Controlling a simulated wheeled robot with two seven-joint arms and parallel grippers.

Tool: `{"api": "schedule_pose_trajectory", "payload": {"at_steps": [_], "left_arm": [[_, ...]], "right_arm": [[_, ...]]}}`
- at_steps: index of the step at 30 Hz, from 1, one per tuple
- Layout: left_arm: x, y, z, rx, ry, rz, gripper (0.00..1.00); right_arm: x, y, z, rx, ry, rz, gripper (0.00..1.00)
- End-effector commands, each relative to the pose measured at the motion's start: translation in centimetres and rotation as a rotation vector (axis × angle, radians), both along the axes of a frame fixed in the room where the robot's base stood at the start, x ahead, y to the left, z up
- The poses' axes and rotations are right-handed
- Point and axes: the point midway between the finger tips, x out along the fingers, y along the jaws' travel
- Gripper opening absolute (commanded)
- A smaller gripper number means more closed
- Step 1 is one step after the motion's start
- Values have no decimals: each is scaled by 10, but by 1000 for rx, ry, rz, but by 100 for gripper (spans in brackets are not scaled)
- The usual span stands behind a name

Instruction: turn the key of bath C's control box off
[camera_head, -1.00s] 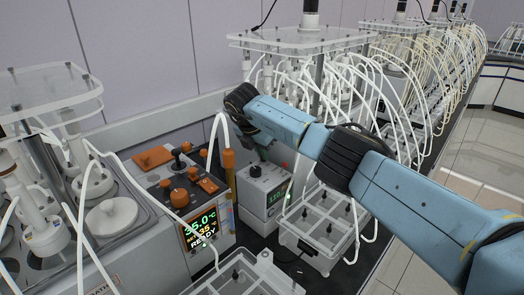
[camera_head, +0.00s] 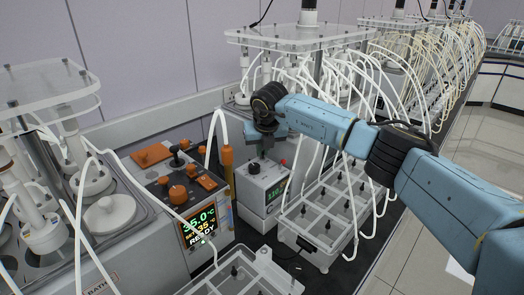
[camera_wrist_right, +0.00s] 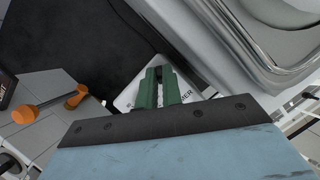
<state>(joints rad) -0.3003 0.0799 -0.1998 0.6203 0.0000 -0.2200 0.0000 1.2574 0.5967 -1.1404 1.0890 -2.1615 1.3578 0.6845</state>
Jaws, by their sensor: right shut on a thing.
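My right gripper (camera_head: 256,160) points down at the box's top from above. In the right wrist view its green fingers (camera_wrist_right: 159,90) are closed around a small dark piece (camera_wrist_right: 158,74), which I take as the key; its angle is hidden. The box's white top with partly covered lettering (camera_wrist_right: 128,98) shows beneath. My left gripper is not in view.
The bath unit (camera_head: 185,220) with a lit display and orange knobs is left of the box. A thick orange post (camera_head: 228,168) and white tubes rise close by. A clear rack (camera_head: 322,235) stands to the right, another in front.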

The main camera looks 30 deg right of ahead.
Motion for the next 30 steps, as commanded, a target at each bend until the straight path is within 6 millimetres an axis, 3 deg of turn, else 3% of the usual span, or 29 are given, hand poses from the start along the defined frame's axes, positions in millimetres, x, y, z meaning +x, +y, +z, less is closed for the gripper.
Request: {"api": "schedule_pose_trajectory", "payload": {"at_steps": [15,30], "left_arm": [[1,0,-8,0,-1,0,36],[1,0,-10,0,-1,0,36]], "right_arm": [[1,-4,2,1,-6,432,0],[1,-4,2,0,-6,597,0]]}}
